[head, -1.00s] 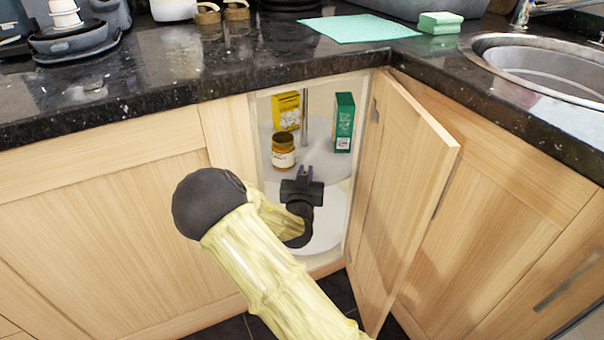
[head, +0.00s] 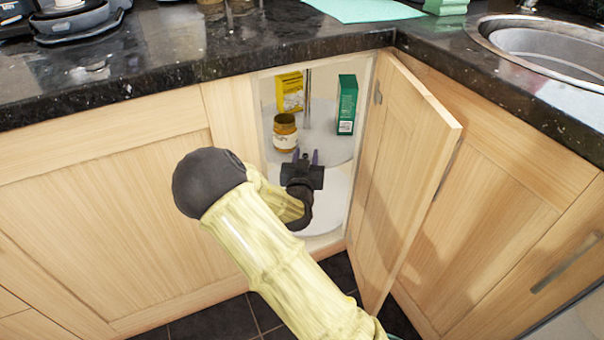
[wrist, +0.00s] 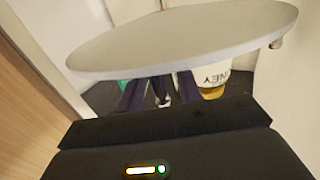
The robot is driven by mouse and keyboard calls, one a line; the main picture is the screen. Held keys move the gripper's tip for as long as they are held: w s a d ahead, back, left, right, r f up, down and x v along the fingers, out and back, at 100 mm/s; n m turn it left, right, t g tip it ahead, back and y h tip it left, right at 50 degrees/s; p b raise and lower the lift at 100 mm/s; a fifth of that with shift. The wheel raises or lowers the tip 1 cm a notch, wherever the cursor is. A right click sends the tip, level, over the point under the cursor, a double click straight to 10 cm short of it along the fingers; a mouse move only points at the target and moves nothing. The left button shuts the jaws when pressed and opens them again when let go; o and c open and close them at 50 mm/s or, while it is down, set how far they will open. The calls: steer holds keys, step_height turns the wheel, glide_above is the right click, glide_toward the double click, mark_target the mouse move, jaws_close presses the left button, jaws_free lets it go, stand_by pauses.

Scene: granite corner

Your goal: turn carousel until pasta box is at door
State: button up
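The carousel's upper round shelf (head: 325,143) is in the open corner cabinet. On it stand a yellow box (head: 290,92) at the back left, a green box (head: 347,105) at the right and an amber jar (head: 285,135) at the front left. I cannot read which box is pasta. My gripper (head: 305,157) is at the cabinet opening, near the shelf's front edge, its two purple fingers apart with nothing visibly held. In the wrist view, my fingers (wrist: 160,92) point past the shelf rim (wrist: 190,50), with the jar (wrist: 213,77) at right.
The cabinet door (head: 410,170) stands open at the right of the opening. A white lower shelf (head: 330,205) lies below my gripper. A black granite worktop (head: 220,65) overhangs the cabinet, with a sink (head: 540,60) at the right.

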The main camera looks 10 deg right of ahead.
steer(key=p+v, duration=0.4)
steer(key=v, duration=1.3)
steer(key=s+d+r+n+g+y+p, duration=0.2)
steer(key=s+d+r+g+p, duration=0.25)
steer(key=s+r+g, duration=0.25)
steer(key=s+d+r+n+g+y+p, duration=0.1)
steer(key=s+d+r+g+y+p, duration=0.25)
steer(key=s+d+r+g, duration=0.3)
step_height(320, 180, up, 37)
steer(key=a+g+p, duration=0.1)
steer(key=p, duration=3.6)
steer(key=shift+w+a+h+p, duration=0.15)
steer(key=shift+a+h+p, duration=0.2)
steer(key=shift+h+p, duration=0.1)
